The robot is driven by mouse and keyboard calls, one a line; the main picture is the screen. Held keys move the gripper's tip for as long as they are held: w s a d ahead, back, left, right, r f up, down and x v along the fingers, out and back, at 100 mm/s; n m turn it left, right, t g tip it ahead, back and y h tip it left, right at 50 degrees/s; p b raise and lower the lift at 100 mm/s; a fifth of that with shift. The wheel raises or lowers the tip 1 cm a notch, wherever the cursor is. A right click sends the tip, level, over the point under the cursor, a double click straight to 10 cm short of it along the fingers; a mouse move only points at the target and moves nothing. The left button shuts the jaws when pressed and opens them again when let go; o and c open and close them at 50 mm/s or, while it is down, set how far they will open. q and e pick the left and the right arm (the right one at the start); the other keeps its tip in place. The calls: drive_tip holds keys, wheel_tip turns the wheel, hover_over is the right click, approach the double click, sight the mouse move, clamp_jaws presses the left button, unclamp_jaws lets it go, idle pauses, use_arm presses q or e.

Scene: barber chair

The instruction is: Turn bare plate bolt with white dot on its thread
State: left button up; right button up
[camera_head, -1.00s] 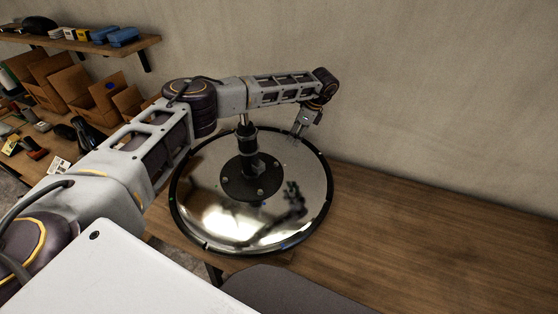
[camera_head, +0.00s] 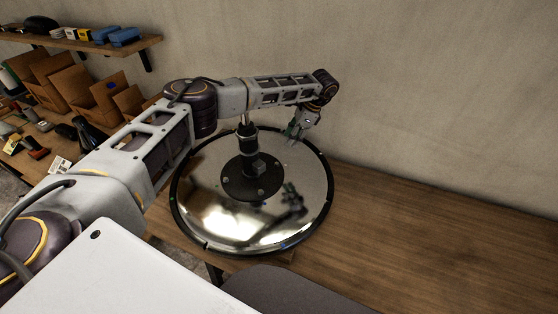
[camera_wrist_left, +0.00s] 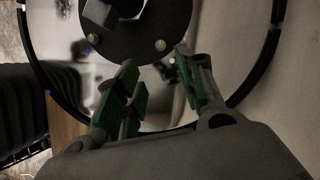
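The black round plate (camera_head: 238,178) sits at the centre of a shiny mirrored disc (camera_head: 212,210) with a black rim. It carries a post, a large hex nut and several small bolts. The plate also shows at the top of the left wrist view (camera_wrist_left: 120,40), with a bolt (camera_wrist_left: 160,45) at its edge and another bolt (camera_wrist_left: 85,44) to the left. I cannot tell which bolt has a white dot. My left gripper (camera_head: 291,136) is over the disc's far right part, apart from the plate. In the wrist view its green-padded fingers (camera_wrist_left: 160,88) are apart, with nothing between them.
A wooden bench (camera_head: 420,235) extends right of the disc and is clear. A dark grey rounded surface (camera_head: 290,292) is at the front. A wall shelf (camera_head: 90,43) with boxes and a cluttered counter are at the left. The wall stands close behind the disc.

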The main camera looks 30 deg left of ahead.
sight(277, 164)
use_arm(q)
drive_tip(key=p+x, duration=0.1)
drive_tip(key=x, duration=1.1)
drive_tip(key=shift+s+f, duration=0.1)
drive_tip(key=shift+f, duration=0.2)
drive_tip(key=shift+a+f, duration=0.15)
drive_tip(key=shift+f, duration=0.15)
use_arm(e)
drive_tip(key=shift+s+a+r, duration=0.3)
drive_tip(key=shift+a+r, duration=0.4)
drive_tip(key=shift+a, duration=0.15)
drive_tip(key=shift+d, duration=0.2)
use_arm(q)
clamp_jaws()
use_arm(e)
drive_tip(key=shift+d, duration=0.1)
